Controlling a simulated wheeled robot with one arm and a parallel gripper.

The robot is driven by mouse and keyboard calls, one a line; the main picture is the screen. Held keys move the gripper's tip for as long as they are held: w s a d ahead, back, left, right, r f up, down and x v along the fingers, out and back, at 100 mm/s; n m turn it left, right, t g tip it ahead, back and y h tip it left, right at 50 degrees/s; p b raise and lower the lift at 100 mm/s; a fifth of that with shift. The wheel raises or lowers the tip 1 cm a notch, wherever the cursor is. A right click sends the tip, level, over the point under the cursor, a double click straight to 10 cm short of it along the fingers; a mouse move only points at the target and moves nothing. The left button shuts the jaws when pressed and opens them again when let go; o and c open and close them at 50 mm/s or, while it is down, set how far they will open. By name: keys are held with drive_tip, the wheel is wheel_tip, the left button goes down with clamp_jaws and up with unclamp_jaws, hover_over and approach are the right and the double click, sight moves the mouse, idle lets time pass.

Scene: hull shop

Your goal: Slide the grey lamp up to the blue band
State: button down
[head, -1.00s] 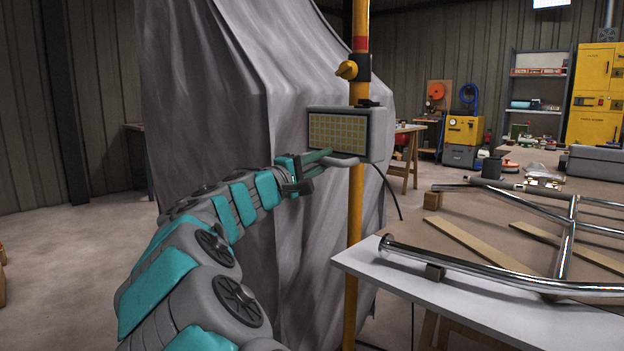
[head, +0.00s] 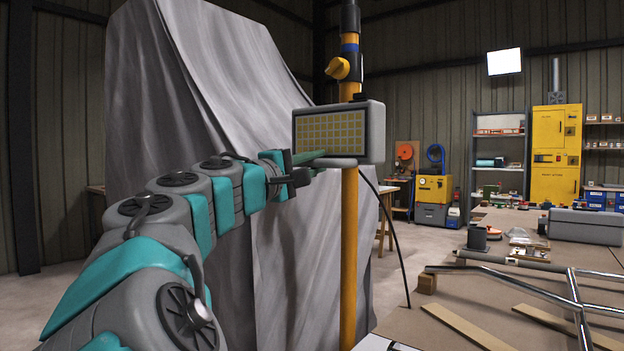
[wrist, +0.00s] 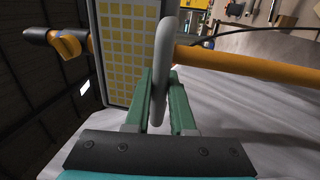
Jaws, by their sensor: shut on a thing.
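The grey lamp (head: 376,135), with a yellow-gridded face, is on an upright yellow pole (head: 349,260). Above it, a black clamp with a yellow knob (head: 339,68) grips the pole. The blue band (head: 350,48) circles the pole directly above the clamp, with little or no gap visible. My gripper (head: 322,157) is shut on the grey loop-like handle at the lamp's lower edge. In the wrist view, my green fingers (wrist: 160,105) straddle this grey handle (wrist: 163,55). The knob (wrist: 68,45) shows there at left.
A large grey draped sheet (head: 210,120) hangs close behind my arm and the pole. A dark cable (head: 398,250) trails from the lamp. A workbench with metal tubing (head: 500,282) stands at right. Shelves and a yellow cabinet (head: 555,150) are farther back.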

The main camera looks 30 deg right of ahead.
drive_tip(key=shift+r, duration=0.3)
drive_tip(key=c, duration=0.8)
unclamp_jaws()
drive_tip(key=shift+f, duration=0.1)
drive_tip(key=shift+b+v, duration=0.55)
drive_tip(key=shift+v, duration=3.4)
